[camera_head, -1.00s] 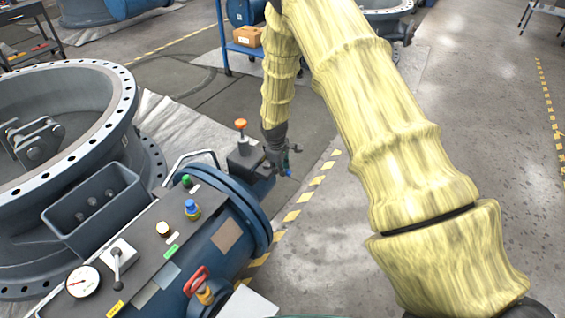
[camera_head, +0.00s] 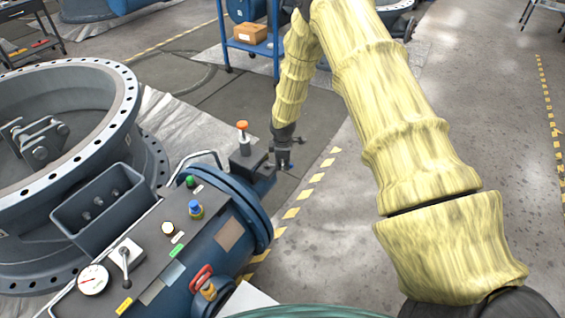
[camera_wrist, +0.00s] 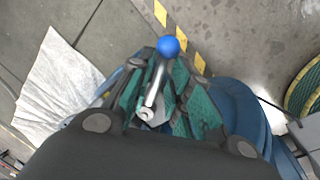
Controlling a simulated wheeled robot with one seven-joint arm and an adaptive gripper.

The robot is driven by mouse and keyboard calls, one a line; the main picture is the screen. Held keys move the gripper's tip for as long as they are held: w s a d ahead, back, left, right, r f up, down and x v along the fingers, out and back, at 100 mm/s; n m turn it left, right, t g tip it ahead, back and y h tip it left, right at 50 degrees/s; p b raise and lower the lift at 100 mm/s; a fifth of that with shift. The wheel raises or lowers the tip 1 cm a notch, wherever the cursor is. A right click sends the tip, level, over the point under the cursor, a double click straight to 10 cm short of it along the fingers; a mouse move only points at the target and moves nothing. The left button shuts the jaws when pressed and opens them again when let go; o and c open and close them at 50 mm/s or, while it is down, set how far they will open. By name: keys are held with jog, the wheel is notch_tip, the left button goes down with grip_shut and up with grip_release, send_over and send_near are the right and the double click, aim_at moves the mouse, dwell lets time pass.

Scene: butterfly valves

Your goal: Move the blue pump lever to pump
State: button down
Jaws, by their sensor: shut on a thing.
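The blue pump lever is a metal rod (camera_wrist: 156,84) with a blue ball knob (camera_wrist: 168,46) on its end. In the wrist view the rod lies between the teal pads of my gripper (camera_wrist: 162,92), which is shut on it. The ball sticks out past the fingertips. In the head view my gripper (camera_head: 283,158) is at the far end of the blue pump unit (camera_head: 225,236), beside its dark block with an orange-capped post (camera_head: 243,133). There the lever is mostly hidden by my gripper, and its pivot cannot be made out clearly.
A large flanged valve ring (camera_head: 118,112) stands left. A blue cart (camera_head: 262,50) stands behind. Floor at right is clear.

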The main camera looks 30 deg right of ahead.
jog(key=shift+d, duration=0.15)
jog(key=c, duration=1.5)
grip_release()
jog(key=shift+c, duration=0.2)
jog(key=shift+r, duration=0.2)
notch_tip(320, 180, up, 11)
jog(key=s+a, duration=0.1)
jog(key=s, duration=0.1)
jog(key=shift+r, duration=0.15)
